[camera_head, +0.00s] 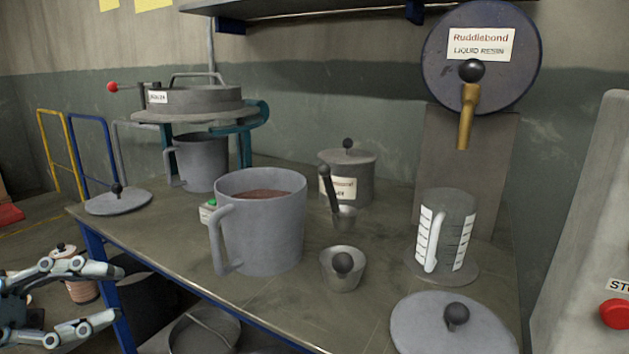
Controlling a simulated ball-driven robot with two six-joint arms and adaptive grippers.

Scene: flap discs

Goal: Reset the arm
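My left gripper (115,293) is at the lower left, beyond the left edge of the workbench (290,300). Its two fingers are spread apart, with nothing between them. It is apart from the bench and the things on it. My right gripper is not in view. A large grey mug (260,235) with reddish-brown contents stands upright near the bench's front edge.
A sieve machine (195,102) stands at the back left over a second grey mug (203,160). A lid (118,201), a scoop (344,215), a small cup (343,268), a lidded pot (350,180), a measuring jug (447,230) and another lid (450,325) crowd the bench. A resin drum (435,75) hangs above.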

